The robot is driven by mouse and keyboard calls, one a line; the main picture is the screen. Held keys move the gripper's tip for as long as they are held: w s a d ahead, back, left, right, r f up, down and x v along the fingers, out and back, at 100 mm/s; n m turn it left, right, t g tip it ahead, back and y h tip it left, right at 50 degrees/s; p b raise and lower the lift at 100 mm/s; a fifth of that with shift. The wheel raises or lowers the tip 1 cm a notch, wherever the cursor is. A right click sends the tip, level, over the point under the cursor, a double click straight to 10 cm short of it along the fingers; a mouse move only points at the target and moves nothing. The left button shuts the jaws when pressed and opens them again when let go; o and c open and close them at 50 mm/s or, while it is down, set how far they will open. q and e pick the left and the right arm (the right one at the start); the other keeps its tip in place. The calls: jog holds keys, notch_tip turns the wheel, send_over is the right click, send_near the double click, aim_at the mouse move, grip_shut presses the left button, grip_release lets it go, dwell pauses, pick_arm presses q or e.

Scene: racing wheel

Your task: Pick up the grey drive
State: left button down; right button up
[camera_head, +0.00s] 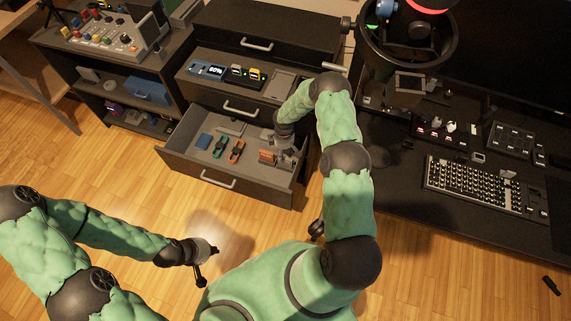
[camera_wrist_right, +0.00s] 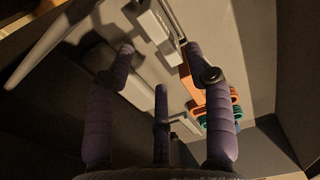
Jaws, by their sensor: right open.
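My right gripper (camera_head: 284,155) reaches down into the right end of the open lower drawer (camera_head: 228,183). In the right wrist view its fingers (camera_wrist_right: 158,62) are spread, with nothing held between them. A grey flat box (camera_wrist_right: 106,70) lies by the left finger there, partly covered by it. A pale grey bar-shaped thing (camera_wrist_right: 156,26) lies beyond the fingertips. I cannot tell which grey piece is the drive. In the head view a grey flat thing (camera_head: 231,127) lies at the drawer's back. My left gripper (camera_head: 207,264) is empty over the floor, its fingers apart.
The drawer also holds a blue box (camera_head: 203,141), a teal tool (camera_head: 220,147) and orange tool (camera_head: 236,151), and an orange block (camera_head: 267,157) close to my right gripper. The drawer walls are near it. A desk with a keyboard (camera_head: 474,186) stands right.

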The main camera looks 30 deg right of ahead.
aim_at(286, 158)
jog(key=f+b, duration=0.1)
jog(key=f, duration=0.1)
jog(key=s+f, duration=0.1)
jog(key=f, duration=0.1)
jog(key=shift+d+f+b, duration=0.15)
jog(key=shift+f+b, duration=0.05)
jog(key=shift+b, duration=0.2)
jog(key=shift+f, duration=0.4)
jog(key=shift+r, duration=0.1)
jog(key=shift+c, duration=0.3)
grip_shut()
